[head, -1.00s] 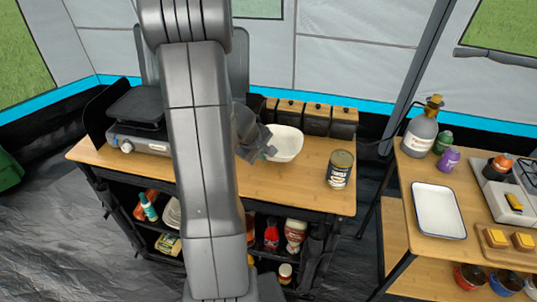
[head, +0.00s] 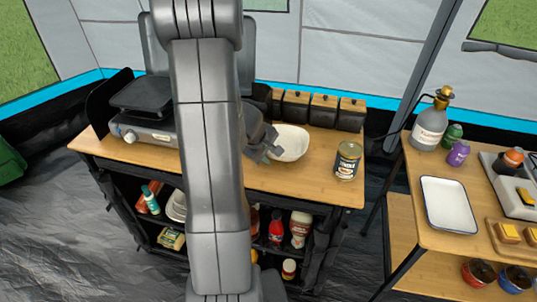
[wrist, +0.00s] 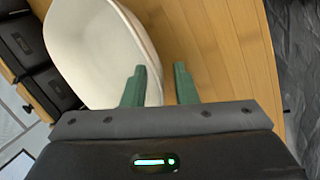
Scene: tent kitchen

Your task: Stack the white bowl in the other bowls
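The white bowl (head: 291,142) stands on the wooden top of the left table, just right of my gripper (head: 267,152) in the head view. In the wrist view the white bowl (wrist: 92,50) fills the upper left. My gripper (wrist: 160,84) has its two green fingers apart. The bowl's right rim runs between them, with the left finger over the bowl's inside and the right finger outside. Contact with the rim cannot be told. A red bowl (head: 478,273) and a blue bowl (head: 514,279) sit on the right table's lower shelf.
A can (head: 347,160) stands right of the white bowl. Dark canisters (head: 322,111) line the back edge. A stove (head: 145,125) is at the left. The right table holds a white tray (head: 448,205), bottles and a bread board. Floor shows between the tables.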

